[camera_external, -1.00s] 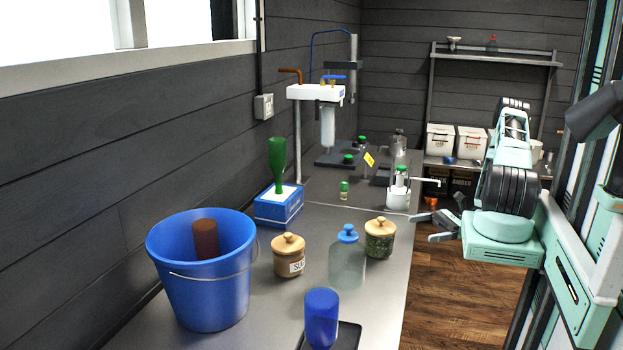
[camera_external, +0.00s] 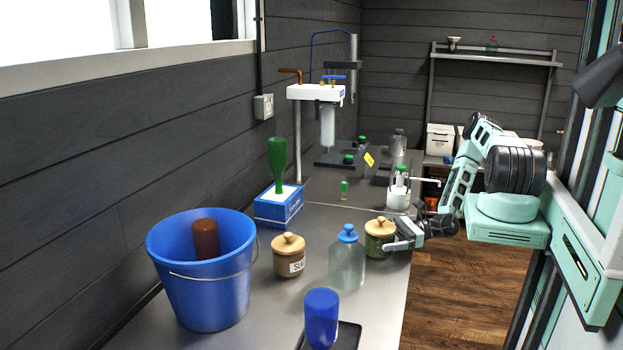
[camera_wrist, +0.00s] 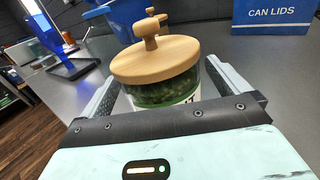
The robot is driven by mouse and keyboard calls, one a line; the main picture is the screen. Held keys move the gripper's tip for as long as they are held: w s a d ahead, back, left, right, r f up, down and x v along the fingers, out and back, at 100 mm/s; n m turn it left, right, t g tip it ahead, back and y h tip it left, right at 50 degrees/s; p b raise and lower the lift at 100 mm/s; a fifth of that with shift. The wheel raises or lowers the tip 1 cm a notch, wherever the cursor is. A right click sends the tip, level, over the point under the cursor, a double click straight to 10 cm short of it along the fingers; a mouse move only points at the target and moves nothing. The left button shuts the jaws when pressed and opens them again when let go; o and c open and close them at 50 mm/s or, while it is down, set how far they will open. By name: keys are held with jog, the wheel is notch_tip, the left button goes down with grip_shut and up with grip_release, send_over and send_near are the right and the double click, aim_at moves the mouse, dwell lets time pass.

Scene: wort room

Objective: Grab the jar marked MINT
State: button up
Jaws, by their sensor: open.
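The jar with a wooden knobbed lid and green contents (camera_external: 379,246) stands upright near the right edge of the steel counter. In the wrist view the jar (camera_wrist: 165,85) sits between my gripper's two fingers; its label is mostly hidden, so MINT cannot be read. My gripper (camera_external: 394,246) is open at the jar's right side, low beside its body. In the wrist view the open fingers of my gripper (camera_wrist: 165,100) lie left and right of the jar. Whether they touch it cannot be told.
A glass bottle with a blue cap (camera_external: 347,262) stands close left of the jar. A second wooden-lidded jar (camera_external: 289,260), a blue bucket (camera_external: 200,285), a blue bottle (camera_external: 321,318) and a blue box (camera_wrist: 275,17) marked CAN LIDS share the counter. A white pump container (camera_external: 398,195) stands behind.

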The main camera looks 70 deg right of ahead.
jog(key=shift+w+a, duration=0.35)
jog(key=shift+w, duration=0.2)
jog(key=c, duration=1.2)
jog(key=shift+r, duration=0.1)
